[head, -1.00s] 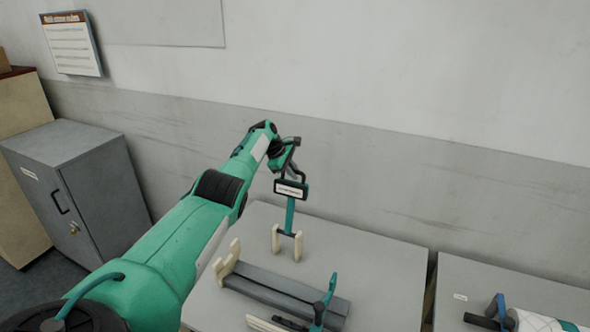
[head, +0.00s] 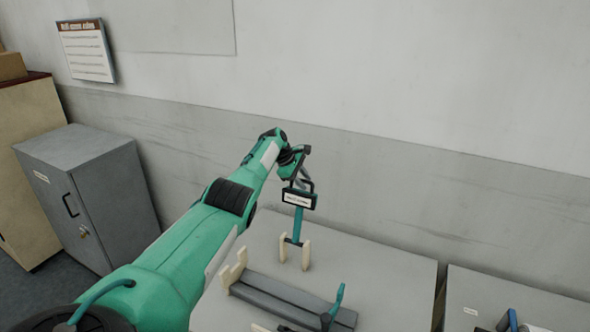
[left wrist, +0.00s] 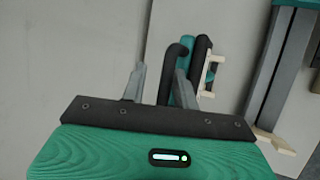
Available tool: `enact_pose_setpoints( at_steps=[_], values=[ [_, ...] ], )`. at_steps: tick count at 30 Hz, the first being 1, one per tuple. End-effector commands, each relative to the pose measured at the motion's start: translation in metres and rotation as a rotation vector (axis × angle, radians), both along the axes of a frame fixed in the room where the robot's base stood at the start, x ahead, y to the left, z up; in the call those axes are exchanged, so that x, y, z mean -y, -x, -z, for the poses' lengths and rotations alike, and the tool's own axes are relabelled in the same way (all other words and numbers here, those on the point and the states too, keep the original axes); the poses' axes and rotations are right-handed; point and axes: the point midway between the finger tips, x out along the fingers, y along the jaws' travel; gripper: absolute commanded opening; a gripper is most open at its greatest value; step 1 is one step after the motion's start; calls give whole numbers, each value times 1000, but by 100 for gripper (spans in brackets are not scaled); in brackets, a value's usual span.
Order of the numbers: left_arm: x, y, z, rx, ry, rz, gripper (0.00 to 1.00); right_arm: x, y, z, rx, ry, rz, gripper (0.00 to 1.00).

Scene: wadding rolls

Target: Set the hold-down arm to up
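A teal bar (head: 297,226) with a black handle and a white-labelled plate (head: 299,198) stands roughly upright between two cream posts (head: 306,256) on the grey table; it appears to be the hold-down arm. My left gripper (head: 303,181) is at its upper end, by the handle, partly hidden behind its own wrist. In the left wrist view the fingers (left wrist: 159,88) are apart. A black hooked handle (left wrist: 172,68) shows between them, with the teal bar (left wrist: 185,58) beside the right finger; contact cannot be told. My right gripper is not in view.
A grey trough (head: 275,293) with cream end brackets and a teal upright piece (head: 337,300) lies in front of the posts. The table (head: 385,270) is bare to the right. A second table (head: 500,292) stands beyond a gap. A grey cabinet (head: 115,205) stands left.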

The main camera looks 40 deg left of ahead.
Motion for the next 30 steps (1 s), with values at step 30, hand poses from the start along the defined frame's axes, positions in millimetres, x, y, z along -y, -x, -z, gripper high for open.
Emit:
enact_pose_setpoints(
  at_steps=[30],
  values=[
    [-38,61,-115,5,-2,-1,34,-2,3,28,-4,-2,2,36]
  ],
)
